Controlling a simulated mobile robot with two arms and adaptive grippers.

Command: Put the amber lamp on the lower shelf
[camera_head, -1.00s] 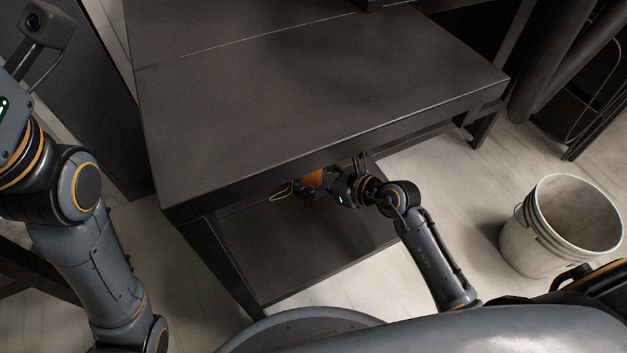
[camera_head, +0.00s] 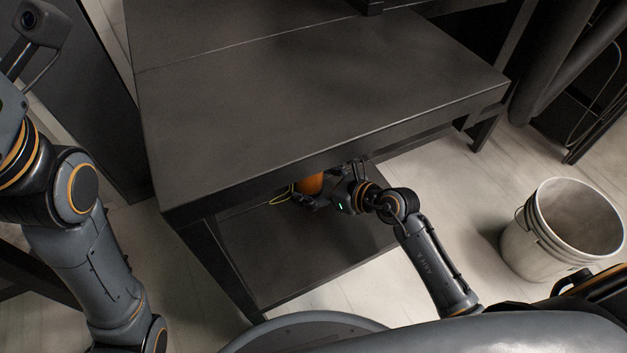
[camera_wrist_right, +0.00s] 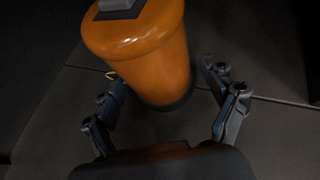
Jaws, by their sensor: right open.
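The amber lamp (camera_head: 311,184) shows as an orange body just under the front edge of the table's top. In the right wrist view the lamp (camera_wrist_right: 150,50) is a glossy orange cylinder with a wide rim, a grey piece on top and a dark base. My right gripper (camera_head: 326,190) reaches in beneath the tabletop beside the lamp. In the wrist view its fingers (camera_wrist_right: 165,90) are spread to either side of the lamp's lower part, with a clear gap at the right finger. The lower shelf (camera_head: 290,250) lies below. Whether the lamp's base touches it is unclear. My left gripper is out of frame.
The dark tabletop (camera_head: 310,90) overhangs the shelf and its front edge is close above my right gripper. A table leg (camera_head: 232,270) stands at the left front. A white bucket (camera_head: 527,245) is on the floor at right. The shelf's visible front part is bare.

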